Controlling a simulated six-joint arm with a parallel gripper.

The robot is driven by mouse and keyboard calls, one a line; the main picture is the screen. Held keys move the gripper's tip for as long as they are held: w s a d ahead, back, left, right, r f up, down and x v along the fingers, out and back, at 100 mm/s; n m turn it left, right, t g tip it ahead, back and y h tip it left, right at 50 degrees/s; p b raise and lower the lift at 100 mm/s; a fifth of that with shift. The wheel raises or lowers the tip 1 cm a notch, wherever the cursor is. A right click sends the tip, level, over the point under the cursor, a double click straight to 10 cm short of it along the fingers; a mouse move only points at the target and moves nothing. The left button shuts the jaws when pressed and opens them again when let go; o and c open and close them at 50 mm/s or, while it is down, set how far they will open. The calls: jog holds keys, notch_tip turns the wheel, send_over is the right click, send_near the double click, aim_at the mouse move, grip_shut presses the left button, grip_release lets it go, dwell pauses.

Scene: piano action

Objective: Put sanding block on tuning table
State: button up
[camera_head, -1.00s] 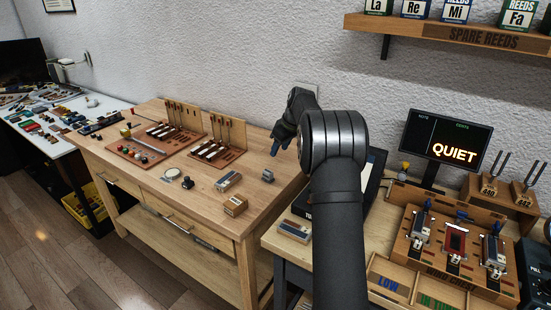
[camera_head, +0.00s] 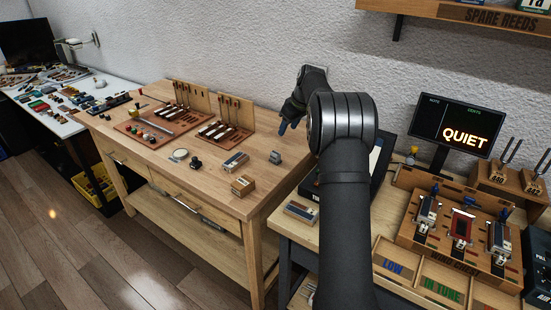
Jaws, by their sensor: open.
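Several small blocks lie on the front right of the wooden workbench (camera_head: 215,195), and I cannot tell for sure which is the sanding block. One is a flat wood-and-grey block (camera_head: 235,162), one a small wooden box (camera_head: 243,185), one a small grey block (camera_head: 275,157). The tuning table (camera_head: 300,232), to the right, carries the tuning display and wooden rack.
On the tuning table are a small striped box (camera_head: 301,211), a dark flat case (camera_head: 378,165), the "QUIET" display (camera_head: 455,125), a rack (camera_head: 462,228) and labelled trays (camera_head: 392,262). Tool racks (camera_head: 222,130) fill the workbench's back. A shelf (camera_head: 450,14) hangs above right.

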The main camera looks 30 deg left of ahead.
send_near(276, 153)
jog(key=x, duration=0.4)
jog(key=shift+w+a+f, duration=0.1)
jog(key=shift+w+f, duration=0.1)
jog(key=shift+f, duration=0.1)
jog(key=shift+x, duration=2.9)
jog(key=shift+s+a, duration=0.1)
jog(key=shift+s, duration=0.05)
grip_shut()
